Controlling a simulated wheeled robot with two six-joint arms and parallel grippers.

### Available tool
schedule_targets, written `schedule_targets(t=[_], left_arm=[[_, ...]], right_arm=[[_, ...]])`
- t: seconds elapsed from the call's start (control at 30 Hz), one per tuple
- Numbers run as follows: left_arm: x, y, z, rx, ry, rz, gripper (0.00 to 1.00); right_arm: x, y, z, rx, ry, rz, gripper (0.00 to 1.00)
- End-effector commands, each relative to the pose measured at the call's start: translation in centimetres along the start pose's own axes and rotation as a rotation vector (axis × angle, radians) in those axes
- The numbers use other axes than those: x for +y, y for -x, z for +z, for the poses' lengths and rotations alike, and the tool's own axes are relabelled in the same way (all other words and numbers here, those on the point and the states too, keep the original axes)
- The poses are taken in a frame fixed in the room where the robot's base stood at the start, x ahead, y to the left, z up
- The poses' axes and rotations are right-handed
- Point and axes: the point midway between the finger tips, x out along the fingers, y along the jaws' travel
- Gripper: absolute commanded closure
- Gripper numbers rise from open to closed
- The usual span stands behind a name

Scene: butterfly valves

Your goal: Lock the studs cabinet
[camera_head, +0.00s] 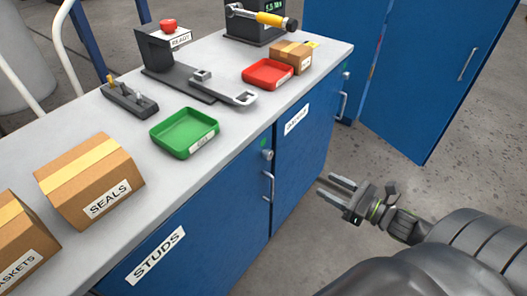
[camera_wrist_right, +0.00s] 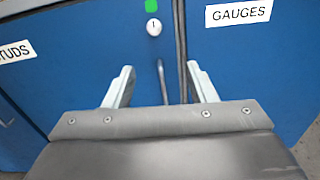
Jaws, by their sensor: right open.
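The studs cabinet (camera_head: 205,250) has a blue door, which looks shut, with a STUDS label. Its round pale lock (camera_head: 267,155) sits near the door's right edge, below a green mark and above a bar handle (camera_head: 268,187). In the right wrist view the lock (camera_wrist_right: 154,27) shows a small dark mark, and the handle (camera_wrist_right: 163,80) stands below it, between the fingers. My right gripper (camera_head: 330,184) is open and empty, to the right of the handle and apart from it. My left gripper is not in view.
The GAUGES door (camera_head: 300,160) adjoins on the right and looks shut. On the grey worktop stand a green tray (camera_head: 185,132), a red tray (camera_head: 268,73), a SEALS box (camera_head: 90,180) and tools. A tall blue cabinet (camera_head: 425,80) stands behind. The floor beside my gripper is clear.

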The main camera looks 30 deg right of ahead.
Motion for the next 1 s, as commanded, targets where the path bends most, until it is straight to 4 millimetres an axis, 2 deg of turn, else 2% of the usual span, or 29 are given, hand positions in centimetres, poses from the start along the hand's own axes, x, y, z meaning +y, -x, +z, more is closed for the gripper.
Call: schedule_targets(t=[0.17,0.53,0.9,1.0], left_arm=[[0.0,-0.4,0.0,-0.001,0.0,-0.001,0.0],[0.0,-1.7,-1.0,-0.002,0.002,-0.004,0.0],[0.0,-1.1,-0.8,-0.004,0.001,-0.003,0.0],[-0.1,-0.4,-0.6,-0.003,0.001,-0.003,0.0]], right_arm=[[0.7,-0.8,0.6,-0.017,0.055,0.029,0.49],[0.8,-6.0,0.6,-0.02,0.054,0.027,0.49],[0.9,-9.1,1.0,-0.018,0.05,0.024,0.49],[0.8,-10.2,1.2,-0.02,0.05,0.023,0.49]])
